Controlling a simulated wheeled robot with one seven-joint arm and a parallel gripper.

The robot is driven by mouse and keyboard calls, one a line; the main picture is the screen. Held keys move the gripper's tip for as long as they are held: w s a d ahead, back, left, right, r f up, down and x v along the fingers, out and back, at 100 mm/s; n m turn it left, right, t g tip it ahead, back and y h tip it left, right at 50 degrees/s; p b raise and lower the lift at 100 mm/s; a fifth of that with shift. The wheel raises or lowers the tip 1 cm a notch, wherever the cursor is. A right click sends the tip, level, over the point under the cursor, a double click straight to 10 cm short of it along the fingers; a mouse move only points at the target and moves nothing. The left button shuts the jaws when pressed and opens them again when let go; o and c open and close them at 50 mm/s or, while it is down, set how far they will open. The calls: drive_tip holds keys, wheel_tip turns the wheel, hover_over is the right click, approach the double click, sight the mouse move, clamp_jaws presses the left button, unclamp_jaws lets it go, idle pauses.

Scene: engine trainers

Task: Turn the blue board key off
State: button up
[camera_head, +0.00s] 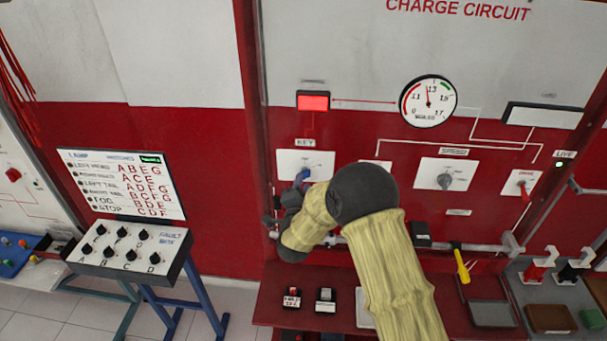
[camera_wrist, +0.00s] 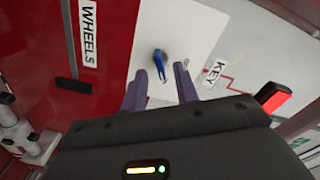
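The blue key (camera_head: 302,176) sits on a white plate (camera_head: 322,161) labelled KEY on the red board; my gripper partly covers it. In the wrist view the blue key (camera_wrist: 160,66) stands out from the white plate, between and just beyond the fingertips. My gripper (camera_wrist: 161,76) is open, one grey finger to each side of the key, with visible gaps. In the head view my gripper (camera_head: 293,190) is at the plate's lower left. I cannot tell whether either finger touches the key.
A lit red lamp (camera_head: 313,102) is above the key plate. A round gauge (camera_head: 428,101), a SPEED dial (camera_head: 445,181) and a red DRIVE key (camera_head: 524,188) are to the right. A red shelf (camera_head: 268,302) with small blocks juts out below. A fault box (camera_head: 128,250) stands left.

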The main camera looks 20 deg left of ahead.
sight(305, 175)
drive_tip(key=shift+p+x, duration=0.4)
drive_tip(key=shift+x, duration=1.05)
clamp_jaws()
drive_tip(key=shift+f+n+b, duration=0.15)
drive_tip(key=shift+n+b, duration=0.15)
drive_tip(key=shift+b, duration=0.1)
drive_tip(key=shift+n+b, duration=5.25)
drive_tip(key=shift+n, duration=0.55)
